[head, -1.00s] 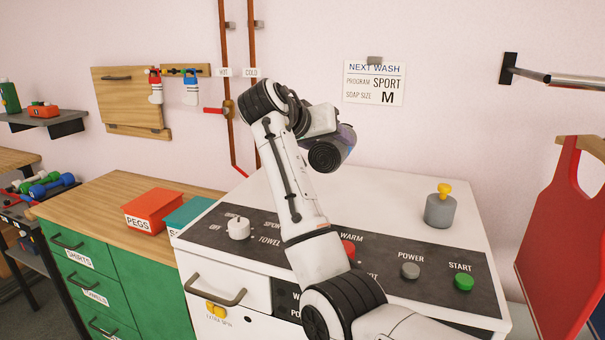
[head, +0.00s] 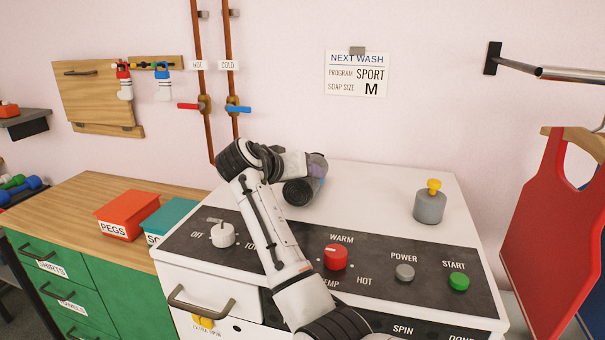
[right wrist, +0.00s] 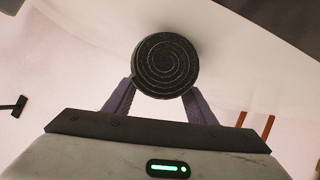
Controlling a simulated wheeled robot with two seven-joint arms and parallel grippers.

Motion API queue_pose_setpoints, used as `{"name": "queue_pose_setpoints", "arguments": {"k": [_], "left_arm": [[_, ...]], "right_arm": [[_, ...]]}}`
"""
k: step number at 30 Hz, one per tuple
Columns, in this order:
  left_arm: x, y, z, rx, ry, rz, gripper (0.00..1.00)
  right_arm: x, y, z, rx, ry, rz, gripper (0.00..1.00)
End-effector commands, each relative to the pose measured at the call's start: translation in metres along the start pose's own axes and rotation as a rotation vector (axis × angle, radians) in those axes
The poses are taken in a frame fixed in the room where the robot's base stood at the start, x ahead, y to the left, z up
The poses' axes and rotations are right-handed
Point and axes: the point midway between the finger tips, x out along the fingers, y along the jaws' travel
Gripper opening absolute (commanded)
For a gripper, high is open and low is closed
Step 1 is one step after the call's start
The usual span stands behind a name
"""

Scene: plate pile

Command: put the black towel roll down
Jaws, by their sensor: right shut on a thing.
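The black towel roll (head: 298,192) is held at the back of the white washing machine's top (head: 375,190). In the right wrist view the roll (right wrist: 165,66) shows its round spiral end between the two fingers. My right gripper (head: 316,168) is shut on it; its fingers also show in the right wrist view (right wrist: 160,88). The roll appears low over the machine top; I cannot tell whether it touches. My right arm hides part of the control panel. My left gripper is not in view.
A grey cylinder with a yellow knob (head: 430,205) stands on the machine top at the right. The top between it and the roll is clear. A red PEGS box (head: 127,214) and a teal box (head: 165,218) sit on the wooden counter (head: 85,195) at the left.

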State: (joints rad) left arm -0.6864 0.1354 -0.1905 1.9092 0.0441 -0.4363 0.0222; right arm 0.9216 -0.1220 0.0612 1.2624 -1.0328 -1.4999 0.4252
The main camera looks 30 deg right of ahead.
Motion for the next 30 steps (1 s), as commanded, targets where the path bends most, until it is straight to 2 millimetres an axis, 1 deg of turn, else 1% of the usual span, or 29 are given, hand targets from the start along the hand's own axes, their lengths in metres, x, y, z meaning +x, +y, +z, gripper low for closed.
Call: {"name": "queue_pose_setpoints", "arguments": {"k": [8,9,12,20,23,26,30], "left_arm": [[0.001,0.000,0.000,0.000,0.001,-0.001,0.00],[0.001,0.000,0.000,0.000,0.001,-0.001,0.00],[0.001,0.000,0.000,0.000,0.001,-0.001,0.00],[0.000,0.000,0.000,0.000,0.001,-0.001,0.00],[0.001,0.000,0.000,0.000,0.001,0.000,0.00],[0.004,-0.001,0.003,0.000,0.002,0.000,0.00],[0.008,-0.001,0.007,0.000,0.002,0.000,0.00]], "right_arm": [[0.001,0.000,0.001,0.002,0.002,0.000,0.20],[0.001,0.000,0.001,0.001,0.001,0.000,0.56],[0.001,0.000,0.001,0.001,0.000,0.000,0.70],[0.000,0.000,0.000,0.002,0.000,0.000,0.70],[-0.003,0.000,-0.001,0.002,0.001,-0.001,0.70],[-0.016,-0.002,0.000,0.003,0.002,-0.004,0.70],[-0.045,-0.002,0.000,0.005,0.003,-0.005,0.70]]}}
